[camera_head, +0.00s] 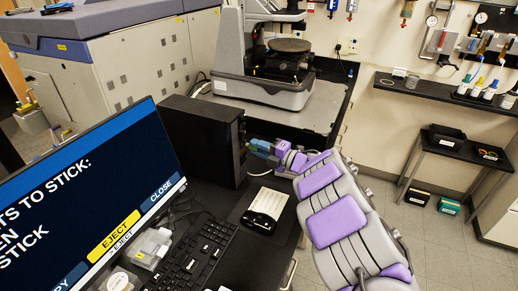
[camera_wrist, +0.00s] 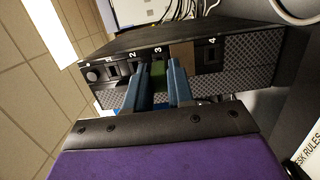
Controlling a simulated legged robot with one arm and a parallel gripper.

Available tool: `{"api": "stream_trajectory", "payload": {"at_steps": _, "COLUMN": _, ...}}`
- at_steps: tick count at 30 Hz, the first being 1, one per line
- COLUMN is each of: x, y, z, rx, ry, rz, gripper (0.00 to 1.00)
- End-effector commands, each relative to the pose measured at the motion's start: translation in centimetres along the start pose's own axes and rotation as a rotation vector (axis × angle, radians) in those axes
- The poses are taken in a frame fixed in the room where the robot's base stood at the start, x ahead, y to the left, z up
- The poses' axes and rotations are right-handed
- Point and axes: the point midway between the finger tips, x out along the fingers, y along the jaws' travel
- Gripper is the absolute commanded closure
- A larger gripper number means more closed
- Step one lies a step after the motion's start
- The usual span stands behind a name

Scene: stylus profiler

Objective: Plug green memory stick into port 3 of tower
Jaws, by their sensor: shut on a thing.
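The black tower (camera_head: 205,139) stands on the desk behind the monitor. In the wrist view its front panel (camera_wrist: 233,50) shows ports numbered 2, 3 and 4, with another port to the left. My gripper (camera_wrist: 158,86) is directly in front of the panel, its blue fingers shut on the green memory stick (camera_wrist: 158,72). The stick lies between the fingers, in line with the 3 label. Its far end is at the panel, and I cannot tell whether it is inside port 3. In the head view my gripper (camera_head: 260,147) reaches the tower's front from the right.
The monitor (camera_head: 85,205) shows a yellow EJECT button and a CLOSE button. A keyboard (camera_head: 192,255), a black mouse (camera_head: 258,221) and a white card (camera_head: 268,203) lie on the desk. The stylus profiler (camera_head: 262,92) stands behind the tower. A brown strip (camera_wrist: 209,58) lies between ports 3 and 4.

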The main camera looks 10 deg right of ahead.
Motion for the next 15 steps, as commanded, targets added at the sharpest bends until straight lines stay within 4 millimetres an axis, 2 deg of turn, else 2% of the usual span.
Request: {"api": "stream_trajectory", "payload": {"at_steps": 15, "x": 0.72, "y": 0.01, "z": -0.13, "rx": 0.000, "ry": 0.002, "rz": 0.001, "gripper": 1.00}}
